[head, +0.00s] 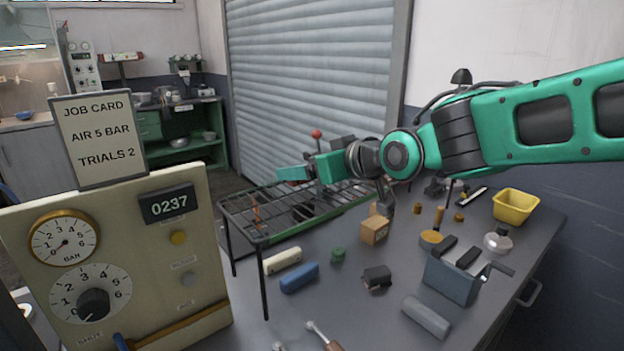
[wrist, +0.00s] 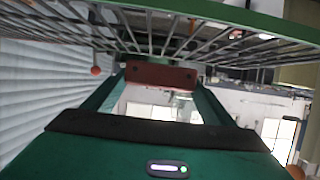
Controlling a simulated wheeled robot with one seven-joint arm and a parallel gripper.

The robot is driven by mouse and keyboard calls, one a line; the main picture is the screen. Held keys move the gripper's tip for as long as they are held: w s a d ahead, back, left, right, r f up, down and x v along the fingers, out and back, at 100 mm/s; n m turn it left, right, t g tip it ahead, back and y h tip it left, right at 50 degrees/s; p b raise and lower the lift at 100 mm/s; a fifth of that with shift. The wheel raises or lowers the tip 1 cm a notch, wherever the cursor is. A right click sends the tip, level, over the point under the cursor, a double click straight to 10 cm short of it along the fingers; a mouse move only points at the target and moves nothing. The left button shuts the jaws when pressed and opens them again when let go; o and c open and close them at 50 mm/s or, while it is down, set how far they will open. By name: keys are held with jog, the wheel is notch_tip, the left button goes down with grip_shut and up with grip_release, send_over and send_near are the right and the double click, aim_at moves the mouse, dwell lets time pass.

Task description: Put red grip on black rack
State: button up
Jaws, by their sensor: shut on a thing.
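My gripper (wrist: 155,92) is shut on a dark red block, the red grip (wrist: 160,75), which spans the gap between its fingertips in the wrist view. In the head view my gripper (head: 293,174) reaches left over the black rack (head: 262,236), and I cannot make out the red grip there. The rack is a raised wire grid on thin legs at the table's left. Its bars also fill the top of the wrist view (wrist: 60,28), close to the red grip. I cannot tell whether the grip touches the bars.
A lever with a red knob (head: 316,133) rises behind the rack. A gauge panel (head: 120,260) stands at left front. A white block (head: 283,261), a blue block (head: 299,278), a cardboard box (head: 374,231) and a grey-blue box (head: 452,279) sit on the table. A yellow bin (head: 515,205) is at back right.

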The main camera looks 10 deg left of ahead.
jog(key=shift+f, duration=1.2)
jog(key=o, duration=1.1)
jog(key=shift+f, duration=0.1)
jog(key=shift+c, duration=0.2)
jog(key=v, duration=1.2)
